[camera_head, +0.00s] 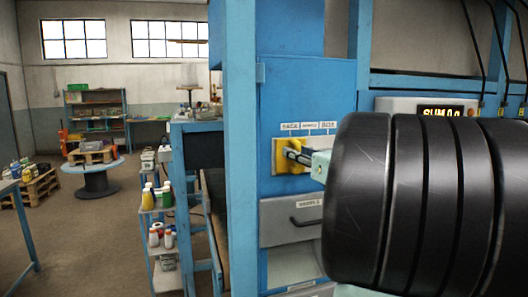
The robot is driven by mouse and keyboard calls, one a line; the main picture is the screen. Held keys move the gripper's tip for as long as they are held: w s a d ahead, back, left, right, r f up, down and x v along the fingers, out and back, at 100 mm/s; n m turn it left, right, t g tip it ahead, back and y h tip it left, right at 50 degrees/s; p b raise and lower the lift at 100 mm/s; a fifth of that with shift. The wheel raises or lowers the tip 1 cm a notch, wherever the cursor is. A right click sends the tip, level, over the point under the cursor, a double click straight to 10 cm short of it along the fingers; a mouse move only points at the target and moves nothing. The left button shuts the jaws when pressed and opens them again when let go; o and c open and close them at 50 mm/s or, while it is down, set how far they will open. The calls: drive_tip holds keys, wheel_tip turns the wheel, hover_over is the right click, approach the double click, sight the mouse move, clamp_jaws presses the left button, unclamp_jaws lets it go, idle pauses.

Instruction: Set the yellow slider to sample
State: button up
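My large black arm link hides most of the gripper and the right part of the slider's track.
A grey drawer (292,219) with a dark handle is just below the slider. A blue upright post (240,150) stands close on the left. A panel with a lit display (440,111) is at the right. A bottle cart (160,235) and open floor lie further left.

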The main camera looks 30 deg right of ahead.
drive_tip(key=shift+s, duration=0.15)
drive_tip(key=shift+c, duration=0.7)
clamp_jaws()
drive_tip(key=d, duration=0.3)
drive_tip(key=s+d, duration=0.1)
drive_tip(key=d, duration=0.1)
drive_tip(key=shift+s+d+r, duration=0.1)
drive_tip(key=shift+s+d, duration=0.05)
drive_tip(key=shift+d, duration=0.25)
drive_tip(key=shift+o, duration=0.7)
unclamp_jaws()
